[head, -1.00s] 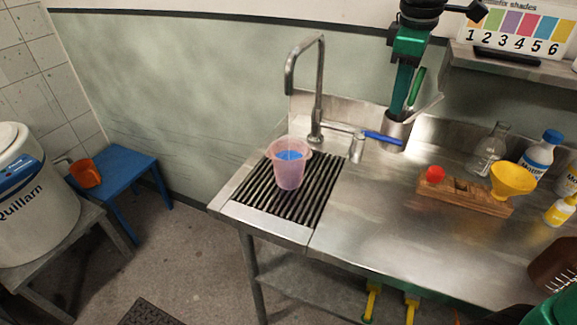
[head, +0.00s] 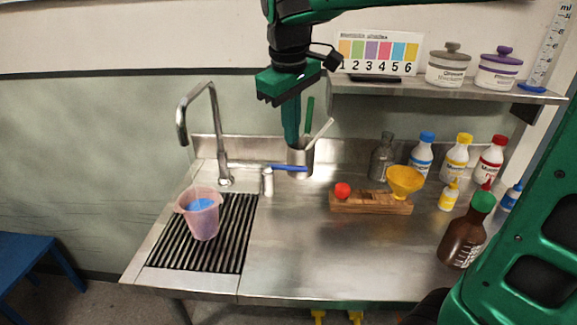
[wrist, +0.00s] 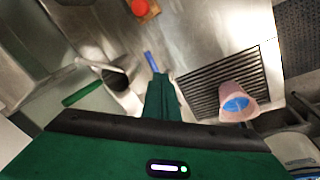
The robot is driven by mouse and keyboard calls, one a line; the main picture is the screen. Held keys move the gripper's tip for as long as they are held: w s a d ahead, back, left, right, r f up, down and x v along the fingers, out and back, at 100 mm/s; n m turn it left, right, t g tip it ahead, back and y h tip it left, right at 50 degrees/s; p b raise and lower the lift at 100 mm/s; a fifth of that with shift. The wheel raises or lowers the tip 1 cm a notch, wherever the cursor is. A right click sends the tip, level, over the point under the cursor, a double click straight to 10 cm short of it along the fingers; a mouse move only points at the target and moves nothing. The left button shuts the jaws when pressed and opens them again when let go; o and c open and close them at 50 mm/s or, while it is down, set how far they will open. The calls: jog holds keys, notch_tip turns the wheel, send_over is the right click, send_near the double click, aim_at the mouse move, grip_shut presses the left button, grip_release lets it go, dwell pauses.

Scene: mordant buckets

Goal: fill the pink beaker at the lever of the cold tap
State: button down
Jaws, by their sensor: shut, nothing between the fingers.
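The pink beaker (head: 202,222), translucent with something blue inside, stands upright on the black drain grille (head: 168,258); it also shows in the wrist view (wrist: 228,92). The tap's steel gooseneck spout (head: 183,138) opens above the beaker; I cannot make out a stream. The tap's blue lever (head: 289,168) points right from a short steel post (head: 267,183). It also shows in the wrist view (wrist: 151,62), just beyond my fingertips. My gripper (head: 291,142) is shut and empty, pointing down near the lever and the steel pot. Whether it touches the lever is unclear.
A steel pot (head: 300,165) with a green-handled tool stands right behind the lever. A wooden rack (head: 370,204) with a red cap and yellow funnel (head: 404,180), then several bottles, stand to the right. The front middle of the steel counter (head: 310,255) is clear.

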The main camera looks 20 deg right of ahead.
aim_at(286, 168)
jog(key=s+a+m, duration=0.2)
jog(key=s+m, duration=0.2)
jog(key=m, duration=0.7)
jog(key=w+d+f, duration=0.3)
jog(key=w+f, duration=0.3)
jog(key=f, duration=0.4)
jog(key=shift+d+f+t, duration=0.2)
jog(key=shift+d+t, duration=0.05)
jog(key=shift+t, duration=0.15)
